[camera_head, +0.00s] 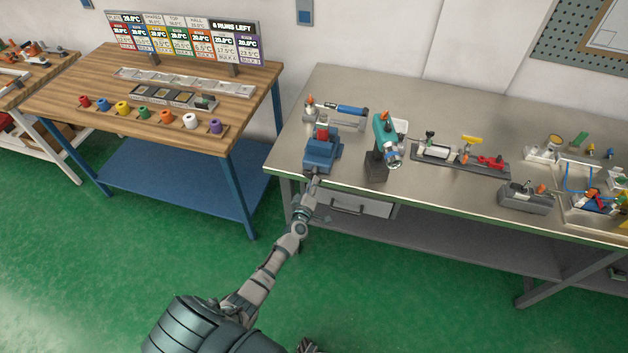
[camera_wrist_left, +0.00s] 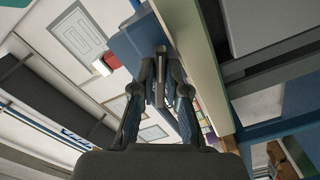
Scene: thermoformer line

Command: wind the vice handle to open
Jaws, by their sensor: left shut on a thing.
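The blue vice (camera_head: 320,154) stands at the left front corner of the grey bench, with a red and white piece (camera_head: 322,133) at its jaws. My left gripper (camera_head: 313,184) reaches up to the front of the vice at the bench edge. In the left wrist view its two fingers (camera_wrist_left: 160,88) are closed on the grey vice handle (camera_wrist_left: 160,66), with the blue vice body (camera_wrist_left: 137,42) just beyond. The handle is mostly hidden by the fingers in the head view.
On the grey bench (camera_head: 440,191), a green and black tool on a dark stand (camera_head: 376,167) is close right of the vice. A blue-handled tool (camera_head: 350,110) lies behind it. A drawer (camera_head: 362,205) hangs under the front edge. A wooden table (camera_head: 150,75) stands left across a gap.

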